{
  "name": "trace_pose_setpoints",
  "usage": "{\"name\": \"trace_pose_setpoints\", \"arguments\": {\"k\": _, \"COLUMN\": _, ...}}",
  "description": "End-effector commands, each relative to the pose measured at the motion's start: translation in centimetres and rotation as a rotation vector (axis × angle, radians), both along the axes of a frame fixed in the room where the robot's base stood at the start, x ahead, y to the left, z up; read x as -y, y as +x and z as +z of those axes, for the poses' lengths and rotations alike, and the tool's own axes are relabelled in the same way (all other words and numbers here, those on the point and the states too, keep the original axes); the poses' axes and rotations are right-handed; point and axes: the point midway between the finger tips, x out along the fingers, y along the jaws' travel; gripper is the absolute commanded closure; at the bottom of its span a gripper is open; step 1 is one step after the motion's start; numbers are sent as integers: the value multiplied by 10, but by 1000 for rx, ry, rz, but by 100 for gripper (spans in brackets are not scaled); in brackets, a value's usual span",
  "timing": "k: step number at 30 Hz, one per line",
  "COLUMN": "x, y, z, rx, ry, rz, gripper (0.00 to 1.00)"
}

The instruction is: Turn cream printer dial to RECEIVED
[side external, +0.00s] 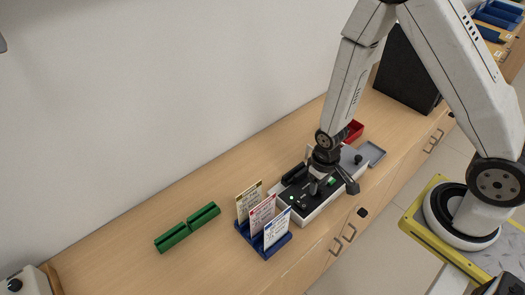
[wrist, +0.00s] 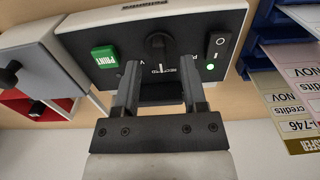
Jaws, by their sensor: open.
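The cream printer (side external: 306,219) stands on the counter with a black control panel on top, under my gripper in the side view. In the wrist view the panel carries a black dial (wrist: 159,45) with small white lettering around it, too small to read surely. My gripper (wrist: 161,78) is open, its two fingers spread and pointing at the panel, with the dial just beyond and between them. No finger visibly touches the dial. A green PRINT button (wrist: 105,56) lies left of the dial, and a black power switch (wrist: 218,46) with a lit green lamp lies right.
A blue rack (side external: 264,246) with upright cards stands close beside the printer. Green holders (side external: 188,228) lie farther left. The counter between holders and rack is clear.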

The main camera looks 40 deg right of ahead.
Motion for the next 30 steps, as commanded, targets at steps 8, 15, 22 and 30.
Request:
{"name": "trace_pose_setpoints", "arguments": {"k": 8, "x": 0, "y": 0, "z": 28, "rx": 3, "ry": 0, "rz": 0, "gripper": 46}}
{"name": "trace_pose_setpoints", "arguments": {"k": 15, "x": 0, "y": 0, "z": 49, "rx": 2, "ry": 0, "rz": 0, "gripper": 46}}
{"name": "trace_pose_setpoints", "arguments": {"k": 22, "x": 0, "y": -1, "z": 59, "rx": 0, "ry": 0, "rz": 0, "gripper": 46}}
{"name": "trace_pose_setpoints", "arguments": {"k": 30, "x": 0, "y": -1, "z": 61, "rx": -1, "ry": 0, "rz": 0, "gripper": 46}}
